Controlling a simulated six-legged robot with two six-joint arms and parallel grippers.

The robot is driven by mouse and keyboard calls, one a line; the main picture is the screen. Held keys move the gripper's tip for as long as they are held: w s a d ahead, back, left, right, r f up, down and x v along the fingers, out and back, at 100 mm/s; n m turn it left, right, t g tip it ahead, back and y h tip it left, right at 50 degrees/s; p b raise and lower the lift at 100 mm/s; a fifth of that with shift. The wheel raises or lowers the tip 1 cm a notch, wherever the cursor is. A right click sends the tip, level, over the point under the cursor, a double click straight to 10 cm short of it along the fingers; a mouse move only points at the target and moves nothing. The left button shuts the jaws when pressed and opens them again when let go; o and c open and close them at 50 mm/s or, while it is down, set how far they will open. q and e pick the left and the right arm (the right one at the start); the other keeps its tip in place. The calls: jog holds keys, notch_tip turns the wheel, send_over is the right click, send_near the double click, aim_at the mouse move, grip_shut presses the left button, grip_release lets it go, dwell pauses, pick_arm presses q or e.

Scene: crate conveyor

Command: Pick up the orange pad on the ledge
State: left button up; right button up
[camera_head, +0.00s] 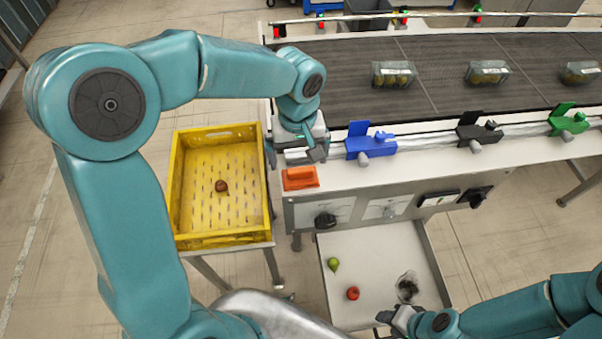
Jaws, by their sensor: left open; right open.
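The orange pad (300,178) lies on the white ledge (345,178) at the ledge's left end, in front of the conveyor. My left gripper (318,157) is open and empty. It shows just above and behind the pad in the picture, near the left end of the rail, and I cannot tell its exact height.
A yellow crate (184,190) with a dark red fruit (221,186) stands left of the ledge. The lower tray (375,245) holds a green fruit (333,264), a red fruit (353,293) and a clear bag (407,286). Blue (371,146), black and green clamps line the rail. Clear boxes sit on the belt (440,60).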

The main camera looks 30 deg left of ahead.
aim_at(301, 172)
pick_arm(q)
jog(key=shift+s+d+f, duration=0.2)
jog(key=shift+s+f, duration=0.05)
jog(key=shift+f, duration=0.25)
jog(key=f, duration=0.4)
jog(key=shift+w+d+f+p, duration=0.15)
jog(key=shift+w+f+p, duration=0.05)
jog(key=shift+f+p, duration=0.15)
jog(key=shift+s+r, duration=0.1)
jog(key=shift+s, duration=0.1)
jog(key=shift+w, duration=0.1)
jog(key=c, duration=0.9)
